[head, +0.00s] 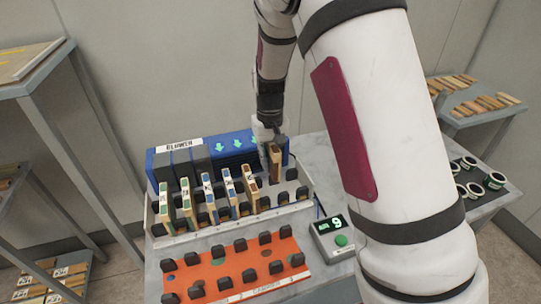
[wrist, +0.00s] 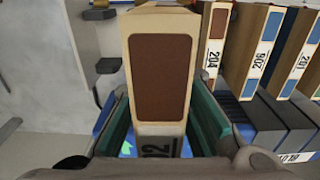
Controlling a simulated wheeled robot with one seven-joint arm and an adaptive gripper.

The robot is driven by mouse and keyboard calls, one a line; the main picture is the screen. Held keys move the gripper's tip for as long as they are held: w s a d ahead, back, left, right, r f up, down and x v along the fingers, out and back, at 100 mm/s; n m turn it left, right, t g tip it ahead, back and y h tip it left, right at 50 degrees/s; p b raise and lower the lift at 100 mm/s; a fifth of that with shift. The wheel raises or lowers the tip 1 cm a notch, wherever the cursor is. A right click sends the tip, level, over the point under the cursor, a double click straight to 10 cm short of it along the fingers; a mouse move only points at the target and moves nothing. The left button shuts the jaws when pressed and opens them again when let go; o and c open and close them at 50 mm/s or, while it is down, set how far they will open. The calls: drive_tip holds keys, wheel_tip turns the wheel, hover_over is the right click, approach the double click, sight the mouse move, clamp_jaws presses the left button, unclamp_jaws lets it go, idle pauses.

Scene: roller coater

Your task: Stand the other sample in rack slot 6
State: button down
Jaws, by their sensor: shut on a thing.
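My gripper (head: 271,137) is shut on a pale wooden sample with a brown face (head: 275,166). In the wrist view the sample (wrist: 160,75) stands between the teal finger pads of my gripper (wrist: 160,125), with a label partly hidden and ending in 02. In the head view it is upright over the right part of the white rack (head: 240,222), to the right of several standing samples. Its lower end is near the dark rack holders; I cannot tell whether it touches the rack bottom.
The blue blower (head: 231,148) with green arrows stands right behind the rack. In front lie an orange board (head: 230,262) with dark holders and a small box with a green button (head: 341,240). A side table (head: 488,190) with rings is at right.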

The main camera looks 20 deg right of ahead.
drive_tip(key=b, duration=0.2)
hover_over(270, 196)
drive_tip(key=shift+w+f, duration=0.1)
drive_tip(key=shift+f, duration=3)
drive_tip(key=shift+f, duration=0.1)
drive_tip(key=shift+f, duration=0.3)
drive_tip(key=shift+f, duration=0.15)
drive_tip(key=shift+f, duration=0.95)
drive_tip(key=shift+f, duration=0.1)
drive_tip(key=shift+f+b, duration=0.7)
drive_tip(key=shift+f, duration=0.55)
